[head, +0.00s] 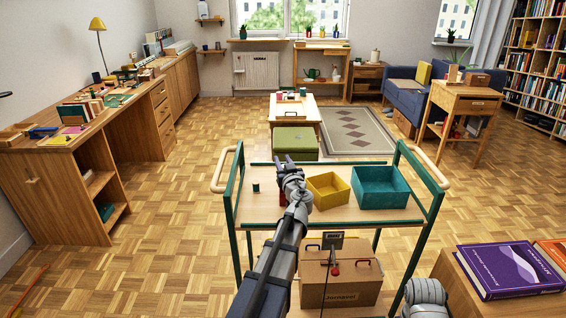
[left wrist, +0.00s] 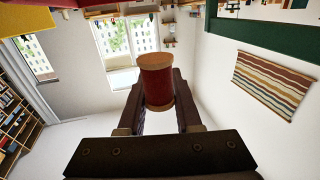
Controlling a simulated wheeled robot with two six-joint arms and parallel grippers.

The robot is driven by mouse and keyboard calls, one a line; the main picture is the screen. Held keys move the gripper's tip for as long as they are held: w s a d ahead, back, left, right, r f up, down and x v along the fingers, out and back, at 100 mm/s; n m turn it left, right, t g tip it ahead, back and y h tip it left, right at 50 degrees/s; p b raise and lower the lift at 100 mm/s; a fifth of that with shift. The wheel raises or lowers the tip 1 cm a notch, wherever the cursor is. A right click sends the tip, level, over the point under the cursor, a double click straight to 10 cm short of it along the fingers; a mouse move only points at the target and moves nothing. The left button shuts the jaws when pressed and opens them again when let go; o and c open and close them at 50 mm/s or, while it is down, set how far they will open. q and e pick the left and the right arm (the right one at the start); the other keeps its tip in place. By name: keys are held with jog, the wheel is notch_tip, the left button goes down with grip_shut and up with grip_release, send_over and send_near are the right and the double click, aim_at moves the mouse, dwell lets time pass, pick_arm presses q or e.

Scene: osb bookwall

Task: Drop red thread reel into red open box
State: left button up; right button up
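The red thread reel (left wrist: 157,82), with tan ends, sits between the fingertips of my left gripper (left wrist: 158,98) in the left wrist view, clear of any surface. The fingers press against its sides. In the head view my left gripper (head: 283,162) is above the cart, its fingers pointing away, and I cannot make out the reel there. A small red patch (head: 282,199) shows beside the gripper on the cart top, probably the red open box, mostly hidden behind my arm. A red edge (left wrist: 85,3) also shows at the top of the left wrist view. My right gripper is not in view.
The green-framed cart (head: 262,213) carries a yellow open box (head: 328,190), a teal open box (head: 380,187) and a small dark green item (head: 256,188). A cardboard box (head: 340,288) is on its lower level. A purple book (head: 508,271) lies at the right.

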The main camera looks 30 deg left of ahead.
pick_arm(q)
jog(key=o, duration=0.5)
jog(key=v, duration=0.7)
jog(key=shift+s+d, duration=0.25)
jog(key=shift+s, duration=0.05)
dwell(0.4)
